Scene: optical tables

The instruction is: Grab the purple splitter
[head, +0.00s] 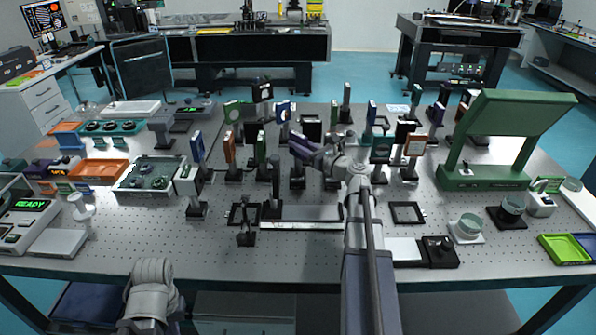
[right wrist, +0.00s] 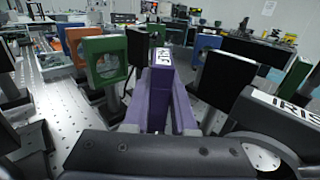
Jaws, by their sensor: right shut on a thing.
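The purple splitter (head: 301,145) is at the tip of my right gripper (head: 314,153) over the middle of the optical table. In the right wrist view the purple splitter (right wrist: 161,88) stands upright in front of the gripper, with a white label on its top edge. My right gripper is shut on it. The splitter's lower part is hidden in the right wrist view, so I cannot tell whether it touches the table. Only part of my left arm shows at the bottom left of the head view; its gripper is out of view.
Mounted optics crowd around the splitter, including a green-framed one (right wrist: 106,62), an orange one (right wrist: 76,45) and a dark panel (right wrist: 220,82). A large green stand (head: 512,125) is at the right. An orange tray (head: 98,171) lies at the left. The table's front strip (head: 230,258) is mostly clear.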

